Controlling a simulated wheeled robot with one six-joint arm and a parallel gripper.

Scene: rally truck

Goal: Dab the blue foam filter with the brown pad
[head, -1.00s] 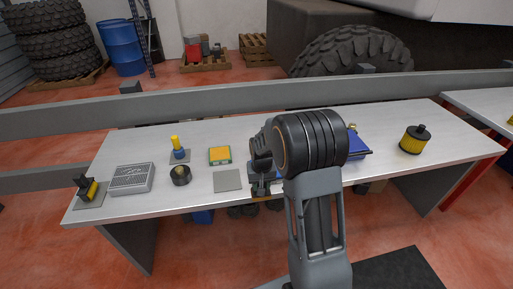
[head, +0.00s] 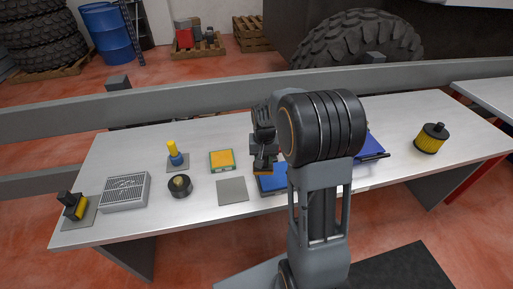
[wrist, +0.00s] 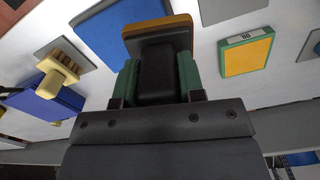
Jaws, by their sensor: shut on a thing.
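My gripper (wrist: 155,80) is shut on the black handle of a block with the brown pad (wrist: 160,30) on its end. In the head view my gripper (head: 263,152) holds the brown pad (head: 263,172) over the back part of the blue foam filter (head: 272,186). My arm hides the filter's right part there. In the wrist view the flat blue foam filter (wrist: 110,30) lies left of the pad, which overlaps its edge in the picture. I cannot tell whether pad and foam touch.
A grey mat (head: 232,191) and a green-framed yellow panel (head: 221,160) lie left of the filter. Farther left are a round black pot (head: 179,185) and a grille box (head: 125,192). A blue item (head: 368,147) and a yellow filter (head: 431,138) stand right.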

